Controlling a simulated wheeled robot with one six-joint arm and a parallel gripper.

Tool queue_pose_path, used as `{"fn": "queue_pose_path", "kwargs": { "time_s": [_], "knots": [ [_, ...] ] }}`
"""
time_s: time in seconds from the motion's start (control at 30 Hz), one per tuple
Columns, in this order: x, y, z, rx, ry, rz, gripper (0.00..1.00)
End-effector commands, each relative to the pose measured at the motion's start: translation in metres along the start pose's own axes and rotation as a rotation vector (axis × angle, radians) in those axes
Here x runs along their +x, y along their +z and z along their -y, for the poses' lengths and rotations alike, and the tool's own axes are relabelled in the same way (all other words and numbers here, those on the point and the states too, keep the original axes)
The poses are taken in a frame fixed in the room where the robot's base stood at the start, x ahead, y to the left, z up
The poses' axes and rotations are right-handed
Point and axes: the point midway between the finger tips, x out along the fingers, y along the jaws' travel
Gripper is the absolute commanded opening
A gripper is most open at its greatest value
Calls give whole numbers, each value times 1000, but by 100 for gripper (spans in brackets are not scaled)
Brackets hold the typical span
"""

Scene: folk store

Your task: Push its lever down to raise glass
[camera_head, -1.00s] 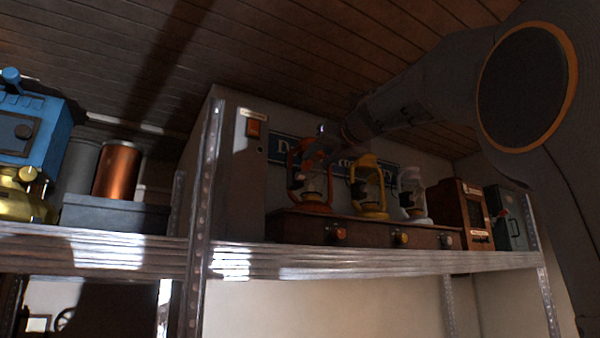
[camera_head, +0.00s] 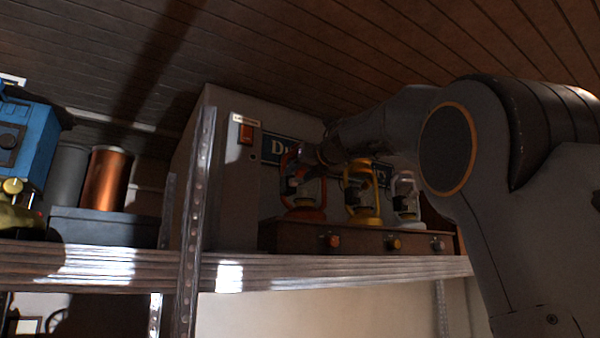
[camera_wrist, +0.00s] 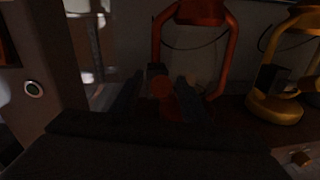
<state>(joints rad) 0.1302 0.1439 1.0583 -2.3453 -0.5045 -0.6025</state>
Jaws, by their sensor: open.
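Three lanterns stand in a row on a wooden base (camera_head: 380,240) with a knob below each. The red lantern (camera_head: 304,212) is at left, the yellow lantern (camera_head: 365,214) in the middle, the white lantern (camera_head: 407,205) at right. In the wrist view the red lantern (camera_wrist: 231,55) is straight ahead, and the yellow lantern (camera_wrist: 275,108) is at right. My gripper (camera_wrist: 158,95) is open, its dark fingers either side of a small dark part with a reddish round end at the red lantern. Contact cannot be told. I cannot make out which part is the lever.
A grey cabinet (camera_head: 222,190) with an orange switch (camera_head: 246,133) stands left of the lanterns. A metal shelf post (camera_head: 197,220) rises in front. A copper cylinder (camera_head: 108,180) and a blue machine (camera_head: 28,140) are further left. The shelf edge (camera_head: 350,266) runs below.

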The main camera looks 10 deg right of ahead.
Motion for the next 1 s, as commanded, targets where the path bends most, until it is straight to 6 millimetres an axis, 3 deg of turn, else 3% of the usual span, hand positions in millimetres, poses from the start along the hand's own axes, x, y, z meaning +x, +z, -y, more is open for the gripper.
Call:
{"fn": "queue_pose_path", "kwargs": {
  "time_s": [0.03, 0.27, 1.0],
  "knots": [
    [0, 0, 0, 0, 0, 0, 37],
    [0, 0, 0, 0, -1, 0, 1],
    [-1, -12, 2, 13, 19, 153, 1]
  ]
}}
